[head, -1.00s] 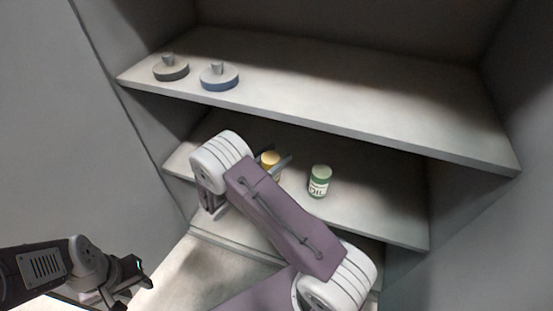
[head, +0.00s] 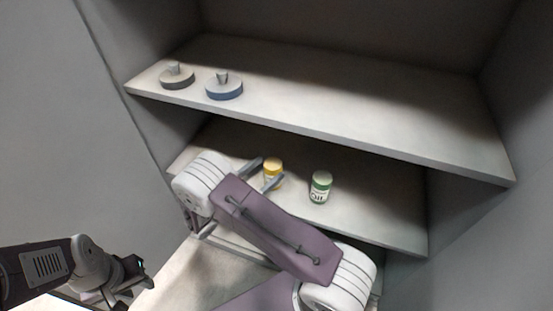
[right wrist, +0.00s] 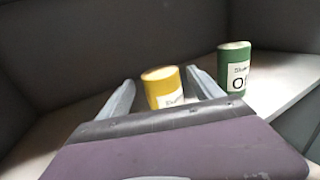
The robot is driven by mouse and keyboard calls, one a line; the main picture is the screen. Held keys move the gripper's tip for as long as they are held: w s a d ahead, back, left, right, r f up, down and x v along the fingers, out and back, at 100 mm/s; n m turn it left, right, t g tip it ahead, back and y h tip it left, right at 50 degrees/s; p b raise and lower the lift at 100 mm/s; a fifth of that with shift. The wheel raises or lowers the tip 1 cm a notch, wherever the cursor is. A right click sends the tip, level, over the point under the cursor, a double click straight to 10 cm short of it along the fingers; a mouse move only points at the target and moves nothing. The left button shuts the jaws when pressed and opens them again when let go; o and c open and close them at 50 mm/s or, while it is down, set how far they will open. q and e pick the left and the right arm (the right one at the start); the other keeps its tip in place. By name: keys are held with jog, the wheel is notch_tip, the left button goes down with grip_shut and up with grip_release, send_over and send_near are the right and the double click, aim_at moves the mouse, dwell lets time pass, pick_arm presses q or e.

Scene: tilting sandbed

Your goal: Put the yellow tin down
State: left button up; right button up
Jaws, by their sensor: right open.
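The yellow tin (head: 273,170) stands upright on the middle shelf, left of the green tin. It also shows in the right wrist view (right wrist: 163,88), between the two fingers and a little beyond them. My right gripper (head: 262,174) is open around the near side of the tin, with gaps on both sides; it also shows in the right wrist view (right wrist: 160,92). My left gripper (head: 138,277) is low at the left, away from the shelves; its jaws are too small and dark to read.
A green tin (head: 320,187) labelled "Oil" stands just right of the yellow tin on the middle shelf (head: 385,222). The upper shelf (head: 350,110) overhangs them and holds a grey knobbed disc (head: 177,78) and a blue one (head: 224,89). Walls close both sides.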

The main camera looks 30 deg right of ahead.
jog(key=p+v, duration=0.1)
jog(key=v, duration=0.5)
